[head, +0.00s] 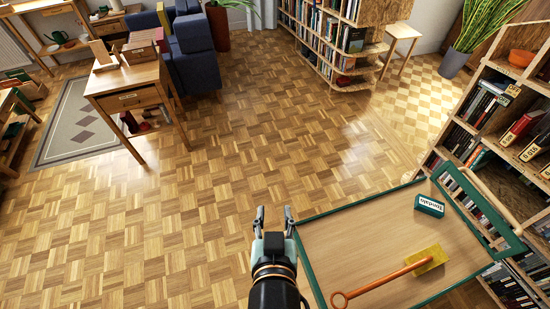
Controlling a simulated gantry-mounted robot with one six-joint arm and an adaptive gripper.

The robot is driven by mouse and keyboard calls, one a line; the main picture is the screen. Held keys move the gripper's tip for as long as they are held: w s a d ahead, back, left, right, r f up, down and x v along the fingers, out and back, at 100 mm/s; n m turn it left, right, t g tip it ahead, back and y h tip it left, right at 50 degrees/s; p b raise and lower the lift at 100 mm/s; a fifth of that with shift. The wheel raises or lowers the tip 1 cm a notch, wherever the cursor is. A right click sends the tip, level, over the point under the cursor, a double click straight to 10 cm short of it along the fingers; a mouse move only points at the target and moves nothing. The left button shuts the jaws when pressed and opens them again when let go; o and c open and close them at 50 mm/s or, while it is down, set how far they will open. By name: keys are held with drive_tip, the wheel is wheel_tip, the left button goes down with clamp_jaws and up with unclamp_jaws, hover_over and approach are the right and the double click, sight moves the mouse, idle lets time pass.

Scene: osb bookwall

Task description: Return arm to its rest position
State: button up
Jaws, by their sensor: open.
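My gripper (273,217) is at the lower middle of the head view, fingers pointing away up the picture. Its two fingers are apart with nothing between them, and parquet floor shows beyond. My arm runs down from it to the bottom edge. The gripper is just left of a green-rimmed wooden tray (335,245), close to its upper left corner in the picture. I cannot tell the exact gap between them.
On the tray are a teal labelled box (429,205) and an orange-handled tool with a yellow block head (428,259). Bookshelves (505,120) stand right, another bookcase (335,38) at the back. A wooden side table (128,77) and blue armchair (194,55) stand left. The central floor is clear.

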wheel_tip(320, 180, up, 29)
drive_tip(key=p, duration=2.8)
wheel_tip(320, 180, down, 47)
drive_tip(key=b, duration=4.6)
drive_tip(key=shift+r+b, duration=0.15)
drive_tip(key=shift+b, duration=0.25)
drive_tip(key=shift+o, duration=0.6)
